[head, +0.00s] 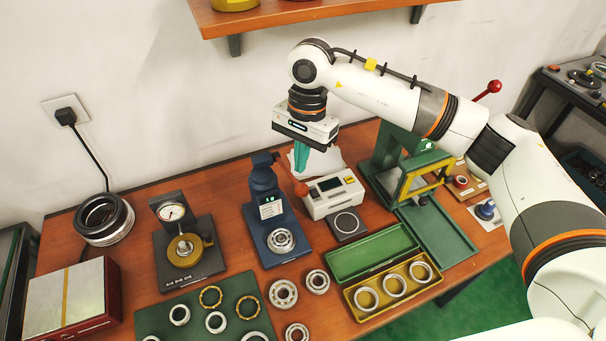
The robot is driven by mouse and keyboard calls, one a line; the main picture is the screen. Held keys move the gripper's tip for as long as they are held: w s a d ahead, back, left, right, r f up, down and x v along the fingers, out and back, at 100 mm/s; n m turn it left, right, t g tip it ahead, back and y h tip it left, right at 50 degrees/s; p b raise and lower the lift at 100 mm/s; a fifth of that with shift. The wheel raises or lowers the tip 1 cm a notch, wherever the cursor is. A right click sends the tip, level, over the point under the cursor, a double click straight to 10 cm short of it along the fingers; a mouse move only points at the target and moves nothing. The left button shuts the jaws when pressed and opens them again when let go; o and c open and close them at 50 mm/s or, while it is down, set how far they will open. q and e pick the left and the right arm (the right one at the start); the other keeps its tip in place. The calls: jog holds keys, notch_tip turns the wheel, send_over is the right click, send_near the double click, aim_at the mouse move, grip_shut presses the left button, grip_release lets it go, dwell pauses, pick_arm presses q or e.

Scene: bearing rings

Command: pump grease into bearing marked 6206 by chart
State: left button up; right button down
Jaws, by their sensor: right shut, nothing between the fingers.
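A blue bench device (264,190) with a small lit display and a white label stands mid-table, and a bearing (281,241) sits on its base under the head. The display digits are too small to read surely. Loose bearings lie in front of it, one at left (284,293), one at right (317,281) and one nearer (297,333); no 6206 marking is readable. My right gripper (301,172), with teal fingers, is shut and empty, pointing down above the back of the table. It partly hides a white sheet (328,158); its print is not legible. My left gripper is not in view.
A white device (332,193) with an orange knob stands right of the blue one. A dial gauge stand (186,248), green mat with rings (158,321), yellow ring tray (364,315) and green press (388,155) surround it. A shelf (320,14) hangs above.

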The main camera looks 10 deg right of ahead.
aim_at(303, 192)
jog(key=shift+w+d+r, duration=0.3)
jog(key=shift+w+d, duration=0.15)
jog(key=shift+d, duration=0.05)
jog(key=shift+f, duration=0.15)
jog(key=shift+s+a+f+b, duration=0.15)
jog(key=shift+f+b, duration=0.3)
jog(key=shift+f, duration=1.25)
jog(key=shift+s+a+f+b, duration=0.15)
jog(key=shift+f+b, duration=0.3)
jog(key=shift+f, duration=1.2)
notch_tip(303, 192, down, 5)
jog(key=b, duration=0.5)
jog(key=shift+r, duration=0.35)
